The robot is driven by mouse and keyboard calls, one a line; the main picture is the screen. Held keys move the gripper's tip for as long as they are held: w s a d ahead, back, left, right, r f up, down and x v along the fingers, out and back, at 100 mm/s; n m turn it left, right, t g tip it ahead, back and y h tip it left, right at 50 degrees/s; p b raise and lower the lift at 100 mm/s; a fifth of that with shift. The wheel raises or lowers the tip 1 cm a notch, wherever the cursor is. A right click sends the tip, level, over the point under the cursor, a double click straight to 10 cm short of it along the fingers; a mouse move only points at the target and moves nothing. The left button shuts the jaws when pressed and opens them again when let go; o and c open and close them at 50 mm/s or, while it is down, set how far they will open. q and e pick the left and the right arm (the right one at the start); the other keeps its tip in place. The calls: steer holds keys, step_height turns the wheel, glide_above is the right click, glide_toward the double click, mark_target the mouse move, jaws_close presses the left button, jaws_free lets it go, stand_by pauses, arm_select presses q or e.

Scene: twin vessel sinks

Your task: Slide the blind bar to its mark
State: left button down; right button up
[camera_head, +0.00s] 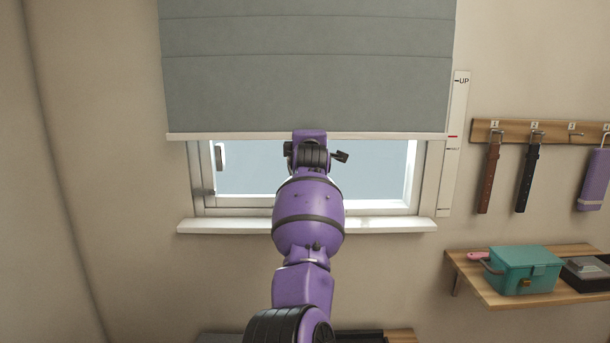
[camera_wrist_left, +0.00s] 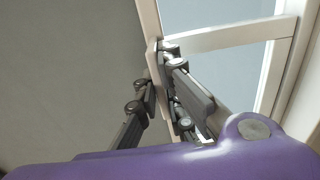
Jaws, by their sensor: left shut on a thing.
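The grey blind (camera_head: 305,85) hangs over the upper window, with the pale blind bar (camera_head: 230,136) along its lower edge. The bar looks close to level. My left gripper (camera_wrist_left: 158,82) is shut on the bar, which passes between its fingers in the wrist view (camera_wrist_left: 149,22). In the head view my purple wrist hides the fingertips and the bar's middle. A white scale strip (camera_head: 455,140) right of the window reads "UP" at its top. Its red mark (camera_head: 453,136) is about level with the bar's right end in the picture. My right gripper is out of view.
The window sill (camera_head: 390,225) lies below the bar, and the window handle (camera_head: 220,156) is at the left. A hook rail (camera_head: 550,132) with hanging straps is at the right. Below it a wooden shelf (camera_head: 490,293) carries a teal box (camera_head: 525,270).

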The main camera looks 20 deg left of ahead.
arm_select(q)
steer(key=p, duration=0.2)
glide_toward(308, 78)
steer(key=w+a+f, duration=0.1)
steer(key=w+f, duration=0.1)
steer(key=w, duration=0.2)
step_height(308, 78, up, 2)
steer(key=shift+s+a+r, duration=0.1)
steer(key=shift+a, duration=0.05)
steer(key=c, duration=1.9)
jaws_free()
steer(key=shift+o, duration=0.2)
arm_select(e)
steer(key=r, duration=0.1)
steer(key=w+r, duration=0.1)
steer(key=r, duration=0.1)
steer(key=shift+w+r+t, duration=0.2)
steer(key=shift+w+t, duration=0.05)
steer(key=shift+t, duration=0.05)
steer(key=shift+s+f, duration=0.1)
arm_select(q)
steer(key=v, duration=1.2)
